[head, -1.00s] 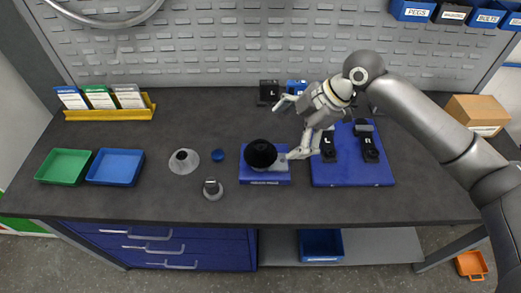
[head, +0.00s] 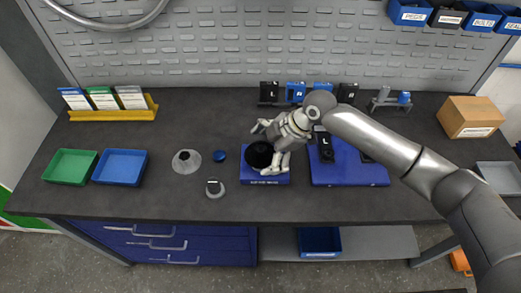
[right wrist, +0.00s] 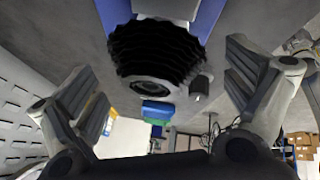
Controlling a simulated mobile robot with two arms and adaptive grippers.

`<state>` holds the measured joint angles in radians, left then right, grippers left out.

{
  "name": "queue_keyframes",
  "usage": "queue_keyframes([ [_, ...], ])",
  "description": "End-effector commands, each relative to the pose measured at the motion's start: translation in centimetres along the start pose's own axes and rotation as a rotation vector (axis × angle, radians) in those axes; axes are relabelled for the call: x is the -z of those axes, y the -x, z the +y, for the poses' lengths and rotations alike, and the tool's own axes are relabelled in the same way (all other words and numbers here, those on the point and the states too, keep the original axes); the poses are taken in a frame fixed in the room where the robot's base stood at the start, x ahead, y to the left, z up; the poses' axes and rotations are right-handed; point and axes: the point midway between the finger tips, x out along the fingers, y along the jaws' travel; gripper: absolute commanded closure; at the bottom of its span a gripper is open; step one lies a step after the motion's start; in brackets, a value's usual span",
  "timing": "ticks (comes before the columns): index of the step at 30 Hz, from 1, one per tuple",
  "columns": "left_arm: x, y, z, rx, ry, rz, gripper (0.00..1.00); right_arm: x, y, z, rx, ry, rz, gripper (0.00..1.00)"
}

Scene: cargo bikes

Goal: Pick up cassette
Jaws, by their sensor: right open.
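The cassette (head: 259,155) is a dark, round, ribbed stack on a small blue stand (head: 264,180) near the bench's middle. In the right wrist view the cassette (right wrist: 155,52) shows its toothed rings and a round central hole, at the top between the fingers. My right gripper (head: 267,148) is open at the cassette's right side, with one finger behind it and one in front. In the right wrist view both fingers of the gripper (right wrist: 168,85) are spread, with gaps to the cassette on both sides. My left gripper is not in view.
A blue board (head: 350,176) with black holders lies just right of the stand. A grey cone (head: 187,161), a blue cap (head: 220,156) and a small grey part (head: 214,188) stand to the left. Several black and blue holders stand behind. Green (head: 71,167) and blue (head: 119,167) trays lie farther left.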

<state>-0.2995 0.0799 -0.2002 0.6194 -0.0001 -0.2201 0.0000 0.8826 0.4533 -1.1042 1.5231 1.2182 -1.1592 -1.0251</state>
Motion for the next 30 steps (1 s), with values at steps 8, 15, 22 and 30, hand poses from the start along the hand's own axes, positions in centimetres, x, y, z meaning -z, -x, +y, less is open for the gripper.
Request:
queue_keyframes([
  [8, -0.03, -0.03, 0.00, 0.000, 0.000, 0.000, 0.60, -0.03, 0.02, -0.03, 0.001, 0.000, 0.000, 0.28],
  [15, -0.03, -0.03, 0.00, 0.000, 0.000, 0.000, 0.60, -0.03, 0.03, -0.02, 0.000, 0.000, 0.000, 0.59],
  [22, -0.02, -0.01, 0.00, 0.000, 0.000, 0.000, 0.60, 0.04, 0.11, 0.06, -0.002, 0.000, 0.001, 0.79],
  [30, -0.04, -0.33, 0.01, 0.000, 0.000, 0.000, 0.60, 0.16, 0.35, 0.17, -0.002, 0.002, 0.001, 0.79],
])
